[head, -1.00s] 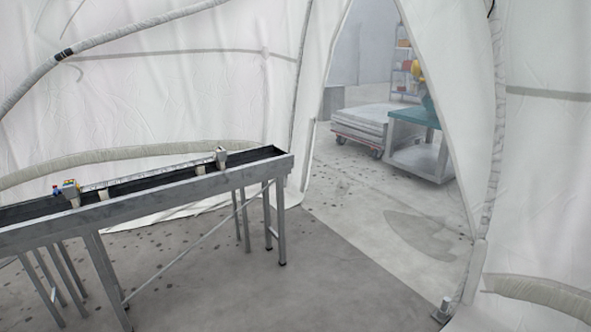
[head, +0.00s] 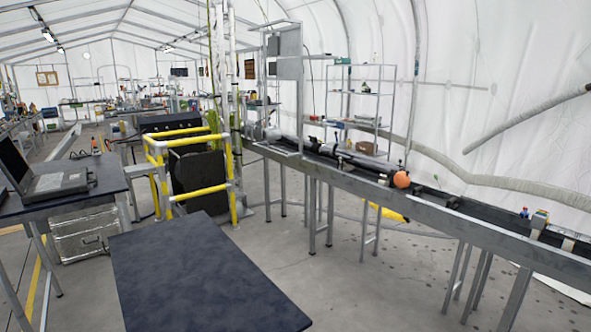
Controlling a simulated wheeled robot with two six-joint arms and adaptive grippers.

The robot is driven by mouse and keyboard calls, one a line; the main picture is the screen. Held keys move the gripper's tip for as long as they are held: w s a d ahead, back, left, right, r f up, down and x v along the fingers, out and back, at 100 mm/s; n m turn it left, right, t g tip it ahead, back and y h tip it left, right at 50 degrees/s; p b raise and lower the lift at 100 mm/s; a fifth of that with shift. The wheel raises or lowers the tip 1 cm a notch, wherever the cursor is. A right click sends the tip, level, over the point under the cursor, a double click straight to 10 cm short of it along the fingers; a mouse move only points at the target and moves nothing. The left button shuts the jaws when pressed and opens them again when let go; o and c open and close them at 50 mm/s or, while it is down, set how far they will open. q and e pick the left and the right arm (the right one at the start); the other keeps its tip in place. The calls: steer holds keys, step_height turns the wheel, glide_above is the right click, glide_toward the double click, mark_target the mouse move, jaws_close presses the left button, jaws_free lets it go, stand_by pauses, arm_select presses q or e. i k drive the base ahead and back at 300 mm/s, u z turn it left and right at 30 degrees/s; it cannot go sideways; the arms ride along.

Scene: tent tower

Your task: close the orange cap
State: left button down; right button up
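An orange cap (head: 402,179) shows in the head view as a round shape at the near end of a dark tube (head: 350,156). The tube lies along a long metal conveyor (head: 440,214). From here I cannot tell whether the cap is open or closed. Neither of my grippers is in view.
A dark table (head: 200,275) stands close in front. A laptop (head: 45,170) sits on another dark table at left. Yellow guard rails (head: 160,165) stand behind. Open grey floor lies between the near table and the conveyor.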

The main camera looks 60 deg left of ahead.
mark_target(401, 180)
steer(key=u, duration=1)
steer(key=i, duration=3.4)
steer(key=u, duration=2.55)
steer(key=i, duration=0.4)
steer(key=z, duration=2.45)
